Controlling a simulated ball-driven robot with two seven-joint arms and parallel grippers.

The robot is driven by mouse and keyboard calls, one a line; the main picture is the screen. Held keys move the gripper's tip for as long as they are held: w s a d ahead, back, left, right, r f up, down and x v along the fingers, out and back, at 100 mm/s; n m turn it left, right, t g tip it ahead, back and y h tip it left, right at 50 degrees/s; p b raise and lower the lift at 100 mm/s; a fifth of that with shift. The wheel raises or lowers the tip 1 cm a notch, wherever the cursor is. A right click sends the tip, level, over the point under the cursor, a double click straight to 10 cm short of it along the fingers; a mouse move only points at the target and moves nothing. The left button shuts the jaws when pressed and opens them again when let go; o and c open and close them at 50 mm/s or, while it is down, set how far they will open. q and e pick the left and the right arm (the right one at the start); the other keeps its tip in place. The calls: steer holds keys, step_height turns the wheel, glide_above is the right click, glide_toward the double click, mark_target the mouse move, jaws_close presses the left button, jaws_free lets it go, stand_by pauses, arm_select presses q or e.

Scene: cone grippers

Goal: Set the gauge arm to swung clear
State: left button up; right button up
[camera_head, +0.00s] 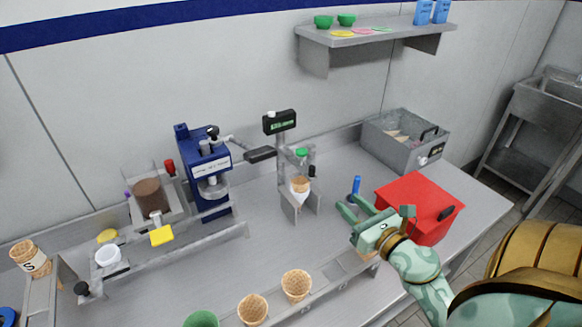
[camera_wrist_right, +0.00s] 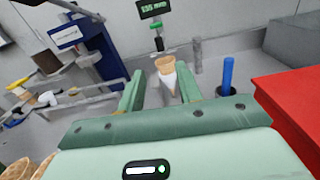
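The gauge has a dark display (camera_head: 280,121) on a grey post at the back of the counter, reading about 135 mm in the right wrist view (camera_wrist_right: 155,8). A green-tipped part (camera_head: 301,153), which looks like the gauge arm's probe, sits above a wafer cone (camera_head: 300,186) in a white sleeve in the stand. In the right wrist view the green tip (camera_wrist_right: 157,27) is just above the cone (camera_wrist_right: 166,70). My right gripper (camera_head: 351,208) is open and empty, in front and to the right of the stand, apart from it. My left gripper is not in view.
A blue-handled tool (camera_head: 356,185) stands in a dark cup beside my right gripper. A red box (camera_head: 425,205) is to its right, with a grey bin (camera_head: 405,140) behind. A blue machine (camera_head: 206,165) stands left of the gauge. Bare cones (camera_head: 296,284) stand in a front rack.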

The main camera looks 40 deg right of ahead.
steer(key=p, duration=0.2)
glide_toward(314, 169)
steer(key=w, duration=0.7)
steer(key=w+d, duration=0.1)
steer(key=w, duration=0.3)
steer(key=shift+d+f, duration=0.1)
steer(key=shift+f, duration=0.1)
steer(key=shift+s, duration=0.1)
jaws_close()
